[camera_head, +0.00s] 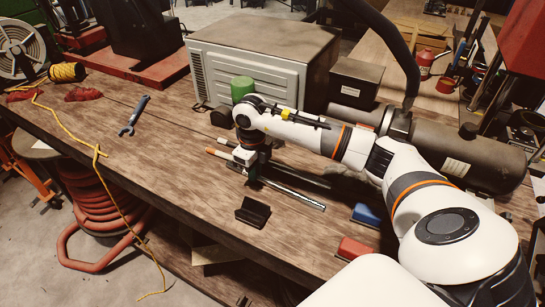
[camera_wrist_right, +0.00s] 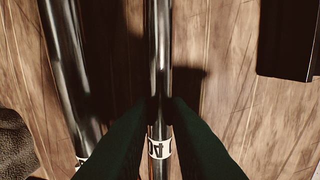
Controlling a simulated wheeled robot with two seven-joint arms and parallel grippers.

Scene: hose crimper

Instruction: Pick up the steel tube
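The steel tube (camera_head: 292,193) is a thin shiny rod lying lengthwise low over the wooden workbench, with its silver end towards the front right. In the right wrist view the steel tube (camera_wrist_right: 158,45) runs straight up the middle and carries a white label with dark print. My right gripper (camera_head: 246,168) points down over its left part. In the wrist view the dark fingers (camera_wrist_right: 161,105) sit close on both sides of the tube, with no clear gap, and look shut on it. I cannot tell whether the tube touches the bench. My left gripper is out of view.
A dark tube (camera_wrist_right: 68,60) lies close beside the steel tube. A black block (camera_head: 253,212), blue block (camera_head: 367,215) and red block (camera_head: 354,248) lie nearby. A grey machine (camera_head: 262,62) and green cylinder (camera_head: 242,88) stand behind. The bench's front left is mostly clear around a wrench (camera_head: 133,117).

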